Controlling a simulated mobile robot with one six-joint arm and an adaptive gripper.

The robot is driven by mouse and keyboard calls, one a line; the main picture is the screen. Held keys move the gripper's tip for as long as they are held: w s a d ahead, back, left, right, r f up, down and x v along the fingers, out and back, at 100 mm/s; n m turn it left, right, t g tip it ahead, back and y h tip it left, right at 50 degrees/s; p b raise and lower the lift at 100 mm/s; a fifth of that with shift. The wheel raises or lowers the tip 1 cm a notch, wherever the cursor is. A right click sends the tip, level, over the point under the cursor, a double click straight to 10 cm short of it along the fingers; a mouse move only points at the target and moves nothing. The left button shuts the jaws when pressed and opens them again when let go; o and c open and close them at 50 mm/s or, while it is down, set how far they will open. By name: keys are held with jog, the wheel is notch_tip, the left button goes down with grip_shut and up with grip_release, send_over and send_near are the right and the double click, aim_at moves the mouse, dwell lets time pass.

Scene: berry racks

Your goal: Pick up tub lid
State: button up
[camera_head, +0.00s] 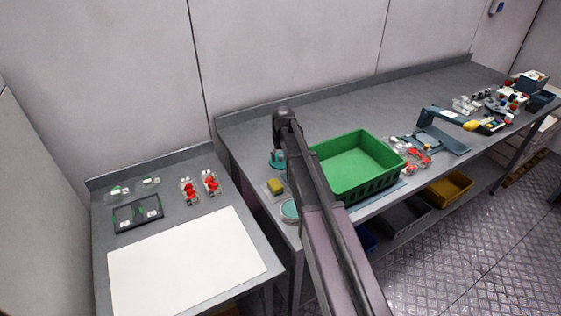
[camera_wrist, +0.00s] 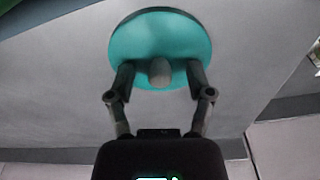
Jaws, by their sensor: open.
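The tub lid (camera_wrist: 160,38) is a round teal disc with a grey knob (camera_wrist: 160,70) at its centre. In the wrist view it fills the upper middle and lies on the grey bench. In the head view the lid (camera_head: 277,162) is at the bench's left end, partly hidden by my arm. My gripper (camera_wrist: 159,75) is open, with one finger on each side of the knob and small gaps between. The fingertips overlap the lid in the picture; I cannot tell whether they touch it.
A green crate (camera_head: 347,191) stands just right of my arm. A yellow sponge (camera_head: 275,186) and a pale teal round container (camera_head: 290,211) sit near the bench's front left. Red berry punnets (camera_head: 210,183) and a white board (camera_head: 185,262) are on the left table. The bench behind the crate is clear.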

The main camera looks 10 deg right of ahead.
aim_at(281, 155)
grip_shut()
jog(key=shift+r, duration=0.15)
dwell(0.4)
notch_tip(281, 155, up, 10)
jog(key=p, duration=1)
dwell(0.6)
